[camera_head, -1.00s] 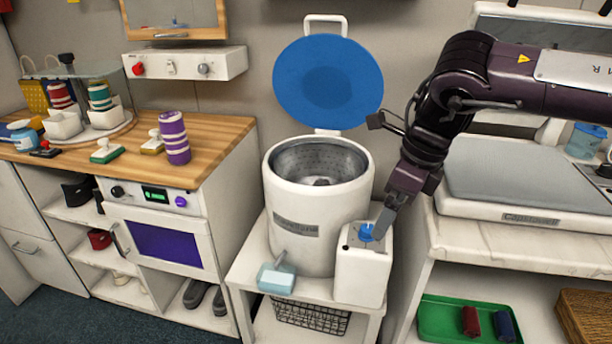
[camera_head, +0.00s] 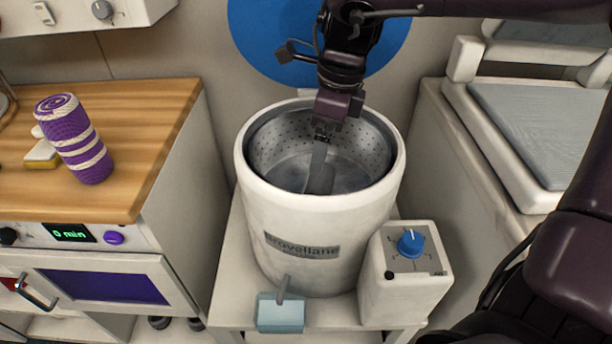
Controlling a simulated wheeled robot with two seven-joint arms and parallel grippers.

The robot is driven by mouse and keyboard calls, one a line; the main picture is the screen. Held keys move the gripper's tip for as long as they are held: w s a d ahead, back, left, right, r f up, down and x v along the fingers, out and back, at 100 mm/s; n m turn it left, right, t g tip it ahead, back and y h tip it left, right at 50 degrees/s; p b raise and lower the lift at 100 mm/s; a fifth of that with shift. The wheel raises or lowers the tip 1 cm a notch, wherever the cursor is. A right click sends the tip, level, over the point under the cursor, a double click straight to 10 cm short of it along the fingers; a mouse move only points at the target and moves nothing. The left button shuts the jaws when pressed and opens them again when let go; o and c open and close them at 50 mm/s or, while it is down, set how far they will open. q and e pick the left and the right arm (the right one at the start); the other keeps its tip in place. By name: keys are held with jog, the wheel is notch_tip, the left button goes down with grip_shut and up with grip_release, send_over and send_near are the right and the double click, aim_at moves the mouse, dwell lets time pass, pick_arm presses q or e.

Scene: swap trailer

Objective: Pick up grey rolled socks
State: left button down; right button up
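The white top-loading washer (camera_head: 300,222) stands in the middle with its blue round lid (camera_head: 262,50) raised. My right gripper (camera_head: 320,172) points down into its perforated metal drum (camera_head: 268,148). One grey finger is seen mostly edge-on, so I cannot tell whether it is open or shut. A darker grey shape (camera_head: 321,183) shows at the fingertips inside the drum. I cannot tell whether it is the grey rolled socks or part of the gripper. No other grey socks are clearly seen. My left gripper is out of view.
A white box with a blue knob (camera_head: 411,243) adjoins the washer at its front right. A pale blue box (camera_head: 281,313) sits in front. A purple-striped roll (camera_head: 74,138) stands on the wooden counter (camera_head: 140,112) at left. A white bench (camera_head: 470,165) borders the right.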

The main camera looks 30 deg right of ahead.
aim_at(318, 183)
notch_tip(318, 183, down, 2)
jog(key=shift+f+b, duration=0.15)
jog(key=shift+b, duration=0.75)
jog(key=shift+f, duration=0.25)
jog(key=f, duration=0.2)
jog(key=w+f+b, duration=0.1)
jog(key=f, duration=0.1)
jog(key=f+b, duration=0.1)
jog(key=f, duration=0.2)
jog(key=shift+w+a+f, duration=0.1)
jog(key=shift+w, duration=0.05)
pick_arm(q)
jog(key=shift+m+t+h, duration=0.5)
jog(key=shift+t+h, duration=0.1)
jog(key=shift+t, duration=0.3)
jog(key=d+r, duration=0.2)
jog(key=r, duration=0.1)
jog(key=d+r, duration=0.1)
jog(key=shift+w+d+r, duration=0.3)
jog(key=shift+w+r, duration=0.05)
pick_arm(e)
jog(key=c, duration=1.1)
